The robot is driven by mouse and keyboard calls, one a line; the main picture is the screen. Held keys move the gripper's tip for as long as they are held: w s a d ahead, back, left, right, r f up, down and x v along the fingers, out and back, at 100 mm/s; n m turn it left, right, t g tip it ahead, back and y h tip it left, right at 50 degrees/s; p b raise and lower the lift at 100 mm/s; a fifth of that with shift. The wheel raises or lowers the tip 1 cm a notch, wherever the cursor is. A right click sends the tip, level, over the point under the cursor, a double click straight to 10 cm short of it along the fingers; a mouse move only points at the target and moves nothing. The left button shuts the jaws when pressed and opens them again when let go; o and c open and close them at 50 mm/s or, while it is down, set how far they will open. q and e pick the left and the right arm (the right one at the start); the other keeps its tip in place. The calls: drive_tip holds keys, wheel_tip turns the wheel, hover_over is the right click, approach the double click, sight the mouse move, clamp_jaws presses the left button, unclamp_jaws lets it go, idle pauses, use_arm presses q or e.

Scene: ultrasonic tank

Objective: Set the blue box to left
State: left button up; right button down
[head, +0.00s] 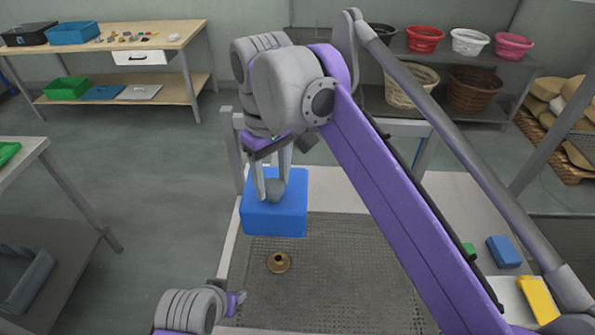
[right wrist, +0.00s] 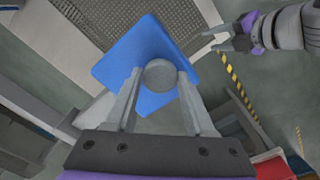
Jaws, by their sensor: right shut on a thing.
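The blue box (head: 290,215) is at the far left corner of the perforated tray area, with a round grey knob (head: 274,190) on top. My right gripper (head: 272,188) is shut on the knob from above. In the right wrist view the blue box (right wrist: 140,50) shows below the fingers (right wrist: 158,80), with the knob between them. I cannot tell whether the box rests on something or hangs clear. My left gripper (head: 238,298) is low at the near left edge of the tray, apart from the box. It looks open and empty in the right wrist view (right wrist: 228,36).
A brass fitting (head: 278,262) stands on the perforated tray (head: 350,260) near the box. A blue block (head: 503,252) and a yellow block (head: 538,299) lie at the right. A side table (head: 25,150) stands at the left. A workbench and basket shelves are behind.

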drive_tip(key=shift+a+r, duration=0.1)
drive_tip(key=shift+a, duration=0.35)
drive_tip(key=c, duration=0.5)
unclamp_jaws()
drive_tip(key=shift+a, duration=0.1)
drive_tip(key=shift+c, duration=0.2)
drive_tip(key=shift+o, duration=1.4)
drive_tip(key=shift+a, duration=0.1)
